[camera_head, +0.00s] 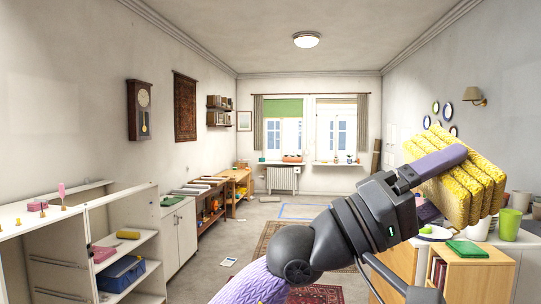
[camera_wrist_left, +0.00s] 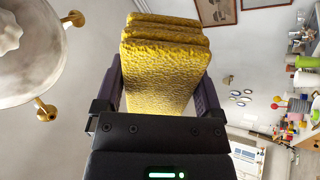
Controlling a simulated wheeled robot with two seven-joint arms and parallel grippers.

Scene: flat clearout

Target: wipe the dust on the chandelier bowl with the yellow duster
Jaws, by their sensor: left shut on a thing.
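The yellow duster (camera_head: 464,182) is a thick, layered, fluffy block at the right of the head view. My left gripper (camera_head: 438,163) is shut on it, with a purple finger on each side. In the left wrist view the duster (camera_wrist_left: 163,75) sticks out beyond the fingers. The chandelier bowl (camera_wrist_left: 62,62) is a pale round bowl with brass knobs at the upper left of the wrist view, cut by the frame edge. A clear gap shows in that picture between bowl and duster. A whitish patch (camera_wrist_left: 8,32) lies on the bowl.
A flush ceiling lamp (camera_head: 306,40) is at the far ceiling. A white shelf unit (camera_head: 120,240) stands at the left, and a wooden cabinet (camera_head: 480,275) with a green book (camera_head: 467,249) stands at lower right. The middle floor is mostly clear, with a rug (camera_head: 280,240).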

